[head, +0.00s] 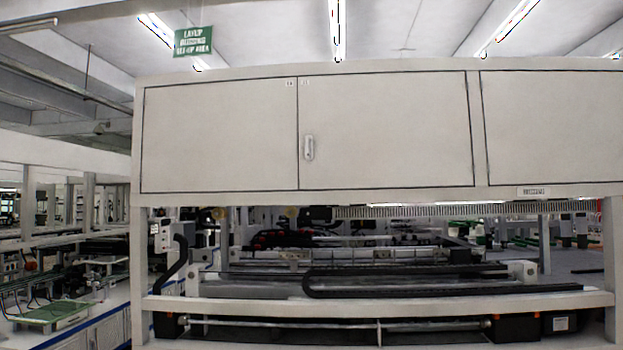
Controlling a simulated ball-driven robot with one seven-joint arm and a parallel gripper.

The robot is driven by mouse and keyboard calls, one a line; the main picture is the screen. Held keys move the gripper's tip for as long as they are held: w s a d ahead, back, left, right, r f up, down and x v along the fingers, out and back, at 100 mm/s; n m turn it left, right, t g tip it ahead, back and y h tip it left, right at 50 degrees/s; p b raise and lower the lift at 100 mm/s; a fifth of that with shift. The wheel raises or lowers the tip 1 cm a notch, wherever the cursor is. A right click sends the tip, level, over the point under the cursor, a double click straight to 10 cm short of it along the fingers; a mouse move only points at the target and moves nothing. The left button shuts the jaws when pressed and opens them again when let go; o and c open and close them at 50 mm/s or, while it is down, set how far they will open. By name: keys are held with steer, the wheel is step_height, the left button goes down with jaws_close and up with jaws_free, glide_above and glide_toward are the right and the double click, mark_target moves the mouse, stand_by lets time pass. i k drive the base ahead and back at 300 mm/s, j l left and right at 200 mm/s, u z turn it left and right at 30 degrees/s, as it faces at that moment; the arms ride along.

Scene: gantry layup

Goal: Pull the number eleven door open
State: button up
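A long pale overhead cabinet with flat doors spans the head view. Two small labels sit at the top of the seam between the left door (215,138) and the middle door (395,130). The label on the middle door (305,82) looks like 11 but is too small to read surely. An upright white handle (309,148) is on the middle door near its left edge. Both doors look shut and flush with the cabinet front. My gripper is not in view, and nothing touches the handle.
Below the cabinet is an open machine bay with a black cable chain (440,289) and a pale front rail (380,305). A further door (555,125) is at the right. A green sign (193,41) hangs at upper left. Benches with green boards (50,312) stand at left.

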mark_target(388, 130)
steer(key=i+j, duration=0.15)
steer(key=i, duration=0.7)
steer(key=i+j, duration=0.15)
steer(key=i, duration=0.7)
steer(key=i+j, duration=0.15)
steer(key=i, duration=0.7)
